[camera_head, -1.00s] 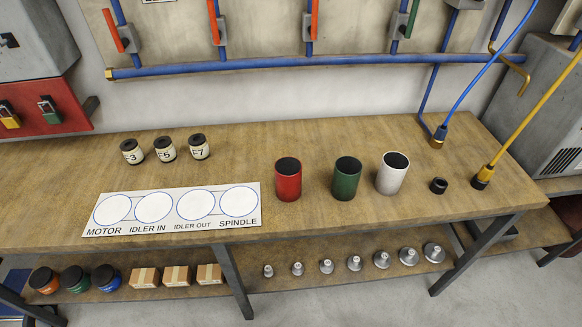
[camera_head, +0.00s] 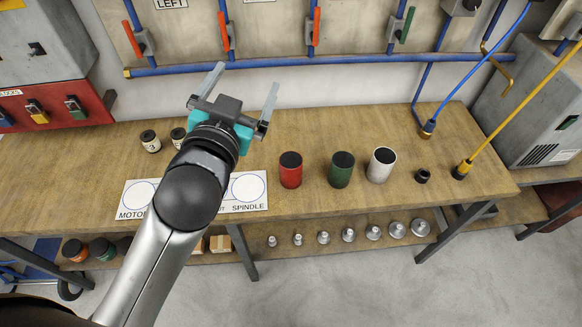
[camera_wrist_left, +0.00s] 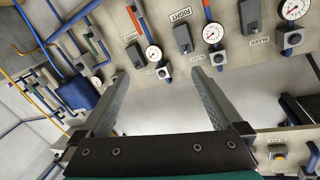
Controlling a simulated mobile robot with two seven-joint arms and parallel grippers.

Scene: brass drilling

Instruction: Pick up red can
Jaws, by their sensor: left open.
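The red can (camera_head: 291,171) stands upright on the wooden workbench, left of the green can (camera_head: 341,170) and the white can (camera_head: 381,165). My left gripper (camera_head: 240,86) is open and empty. In the head view it shows to the upper left of the red can, apart from it. In the left wrist view the two fingers (camera_wrist_left: 155,98) are spread with nothing between them, facing wall gauges and valves. The red can does not show in that view. My right gripper is in neither view.
A white labelled mat (camera_head: 135,198) lies on the bench, partly hidden by my left arm. Small jars (camera_head: 150,142) stand behind it. A small black part (camera_head: 422,176) sits right of the cans. Blue pipes (camera_head: 330,60) run along the wall. The bench right of the mat is mostly clear around the cans.

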